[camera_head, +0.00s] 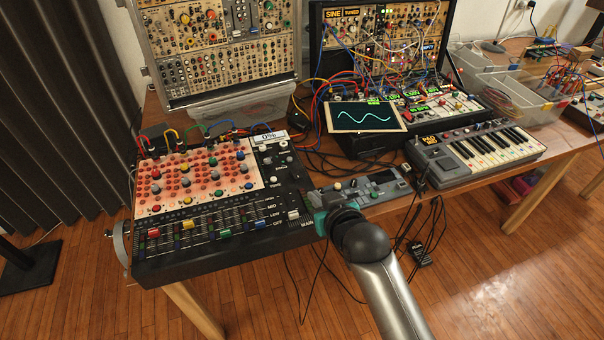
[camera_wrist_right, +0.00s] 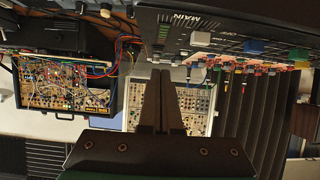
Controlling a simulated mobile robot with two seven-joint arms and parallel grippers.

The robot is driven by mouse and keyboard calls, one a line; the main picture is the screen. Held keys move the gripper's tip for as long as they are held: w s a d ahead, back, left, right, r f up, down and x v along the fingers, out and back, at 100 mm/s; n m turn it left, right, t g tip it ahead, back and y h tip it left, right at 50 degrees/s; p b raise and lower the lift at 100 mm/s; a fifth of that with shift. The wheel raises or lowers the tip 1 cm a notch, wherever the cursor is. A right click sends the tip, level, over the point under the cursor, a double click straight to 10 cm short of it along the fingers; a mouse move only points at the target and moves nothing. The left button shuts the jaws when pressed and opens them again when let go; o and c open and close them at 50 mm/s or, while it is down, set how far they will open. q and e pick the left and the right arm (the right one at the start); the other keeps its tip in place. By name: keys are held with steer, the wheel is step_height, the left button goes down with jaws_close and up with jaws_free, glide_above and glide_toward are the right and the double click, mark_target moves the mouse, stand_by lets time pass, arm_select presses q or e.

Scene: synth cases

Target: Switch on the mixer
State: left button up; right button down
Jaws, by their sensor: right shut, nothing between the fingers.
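The mixer (camera_head: 200,258) is a black desk on the left of the table in the head view, with a pink-orange knob panel (camera_head: 200,172) and coloured faders. A small display (camera_head: 268,138) at its back right seems to read 0%. A white fader cap (camera_head: 293,214) sits beside the word MAIN. My right gripper (camera_head: 320,222) is at the mixer's front right corner, its fingertips hidden in the head view. In the right wrist view its fingers (camera_wrist_right: 164,74) are together and empty, below the mixer (camera_wrist_right: 175,20), which appears upside down. My left gripper is not in view.
A small grey device (camera_head: 365,189) lies right of the mixer, close to my gripper. A keyboard (camera_head: 480,155) and a sine-wave screen (camera_head: 365,117) stand farther right. Modular racks (camera_head: 215,45) rise behind. Cables hang below the table's front edge, over open floor.

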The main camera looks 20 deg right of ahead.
steer(key=shift+t, duration=0.7)
steer(key=w+r, duration=0.2)
steer(key=r, duration=0.1)
steer(key=shift+w+d+r, duration=0.15)
steer(key=shift+w+r, duration=0.05)
